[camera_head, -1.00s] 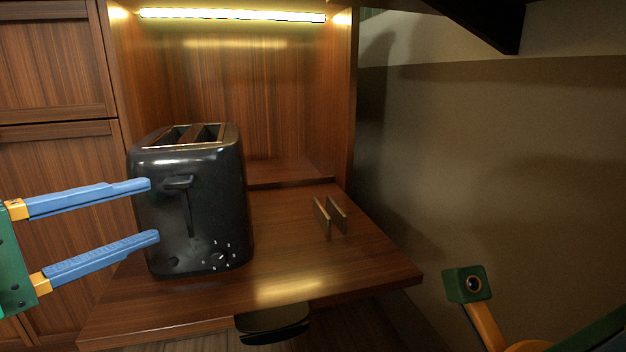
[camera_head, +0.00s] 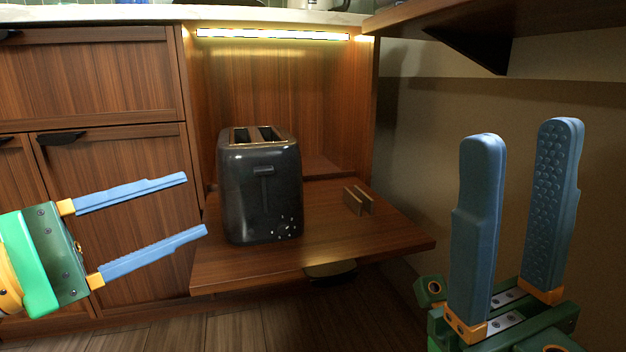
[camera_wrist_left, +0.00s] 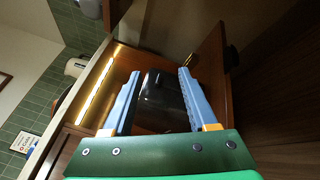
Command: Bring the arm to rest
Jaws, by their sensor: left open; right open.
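My left gripper (camera_head: 197,205) is open and empty in the head view, to the left of the black toaster, its blue fingers pointing right. It also shows in the left wrist view (camera_wrist_left: 158,78), with the toaster (camera_wrist_left: 160,102) seen between its fingers. My right gripper (camera_head: 522,142) is open and empty at the right, its two blue fingers pointing up. It stands in front of the wall, right of the pull-out shelf.
The black toaster (camera_head: 260,185) stands upright on the wooden pull-out shelf (camera_head: 330,235). A small wooden piece with two upright plates (camera_head: 357,200) is on the shelf's right. A lit strip (camera_head: 272,35) runs along the niche top. A dark overhang (camera_head: 480,40) is at upper right.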

